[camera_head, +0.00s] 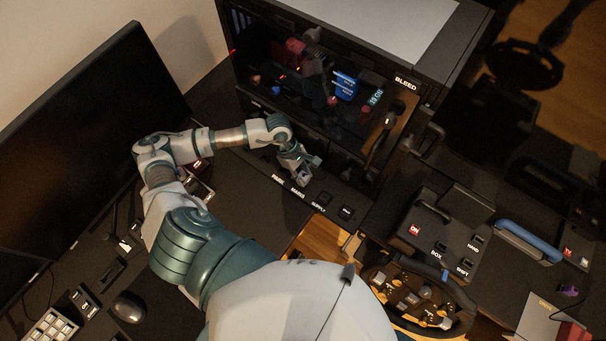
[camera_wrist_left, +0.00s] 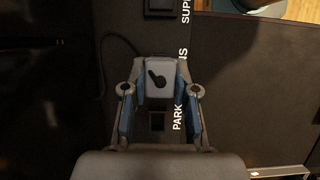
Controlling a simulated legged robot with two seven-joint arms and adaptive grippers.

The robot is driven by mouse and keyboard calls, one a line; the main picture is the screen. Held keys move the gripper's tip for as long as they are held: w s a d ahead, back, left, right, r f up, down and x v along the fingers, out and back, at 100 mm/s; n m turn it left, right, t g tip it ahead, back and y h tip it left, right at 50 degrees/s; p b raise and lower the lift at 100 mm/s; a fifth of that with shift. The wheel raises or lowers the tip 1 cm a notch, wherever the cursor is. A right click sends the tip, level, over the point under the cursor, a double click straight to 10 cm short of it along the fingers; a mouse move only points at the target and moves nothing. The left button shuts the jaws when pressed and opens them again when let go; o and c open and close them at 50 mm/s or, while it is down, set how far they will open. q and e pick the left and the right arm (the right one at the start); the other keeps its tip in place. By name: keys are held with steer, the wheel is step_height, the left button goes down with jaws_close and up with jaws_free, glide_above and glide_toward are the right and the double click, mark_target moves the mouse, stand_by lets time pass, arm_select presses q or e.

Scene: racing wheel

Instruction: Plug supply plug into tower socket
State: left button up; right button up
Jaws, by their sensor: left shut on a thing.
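My left gripper (camera_head: 302,177) is over the labelled strip (camera_head: 335,190) in front of the black tower (camera_head: 408,105). In the left wrist view my left gripper (camera_wrist_left: 160,95) is shut on a small grey plug (camera_wrist_left: 160,76) with a dark mark on its face. A dark cable curves away on its left. The plug is over the strip beside the PARK label; a dark socket (camera_wrist_left: 157,121) shows between the fingers. A black block (camera_head: 322,198) sits by the SUPPLY label, another (camera_head: 346,211) to its right. I cannot tell whether the plug touches the strip.
A monitor (camera_head: 90,135) stands at the left, with a mouse (camera_head: 129,307) below it. The tower has a clear side and a BLEED label. A button box (camera_head: 440,235) and a racing wheel (camera_head: 418,295) are at the right. Bare desk lies left of the strip.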

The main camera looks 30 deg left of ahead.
arm_select(q)
steer(key=shift+f+b, duration=1.1)
steer(key=shift+f, duration=0.15)
steer(key=o, duration=1)
steer(key=shift+o, duration=0.2)
steer(key=v, duration=1.2)
